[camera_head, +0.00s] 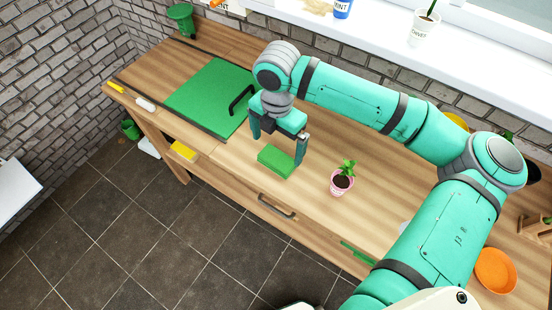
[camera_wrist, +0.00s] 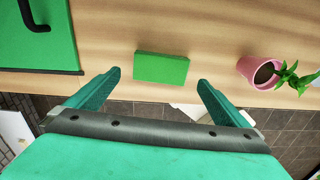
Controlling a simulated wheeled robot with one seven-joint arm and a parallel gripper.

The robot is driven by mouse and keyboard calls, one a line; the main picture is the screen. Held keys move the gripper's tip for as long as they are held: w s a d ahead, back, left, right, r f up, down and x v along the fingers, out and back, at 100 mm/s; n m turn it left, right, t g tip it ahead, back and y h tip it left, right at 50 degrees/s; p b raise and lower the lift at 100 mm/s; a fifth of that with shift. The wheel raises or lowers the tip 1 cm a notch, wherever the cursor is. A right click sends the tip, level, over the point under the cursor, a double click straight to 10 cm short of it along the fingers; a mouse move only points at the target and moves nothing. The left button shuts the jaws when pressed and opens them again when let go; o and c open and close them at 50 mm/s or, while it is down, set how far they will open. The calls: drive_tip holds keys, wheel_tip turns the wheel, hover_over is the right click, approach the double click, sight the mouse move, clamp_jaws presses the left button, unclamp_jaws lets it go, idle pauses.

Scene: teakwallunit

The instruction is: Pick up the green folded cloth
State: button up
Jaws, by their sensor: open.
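The green folded cloth (camera_head: 276,161) lies on the wooden worktop as a small flat block, near the front edge. It also shows in the wrist view (camera_wrist: 162,68), beyond and between my fingertips. My gripper (camera_head: 279,145) is open and empty above the worktop, over or just behind the cloth in the head view. Its two fingers stand apart in the wrist view (camera_wrist: 158,77), and neither visibly touches the cloth.
A pink pot with a small plant (camera_head: 342,182) stands to the right of the cloth. A green panel with a black handle (camera_head: 208,95) lies to the left. An orange bowl (camera_head: 496,271) is at the far right. The worktop between cloth and pot is clear.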

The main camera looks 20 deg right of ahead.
sight(277, 158)
drive_tip(key=shift+s+d+f, duration=0.1)
drive_tip(key=shift+s+f, duration=0.1)
drive_tip(key=shift+f, duration=0.25)
wheel_tip(277, 158, down, 5)
drive_tip(key=shift+r, duration=0.1)
drive_tip(key=shift+c, duration=0.3)
drive_tip(key=shift+w, duration=0.15)
drive_tip(key=c, duration=0.9)
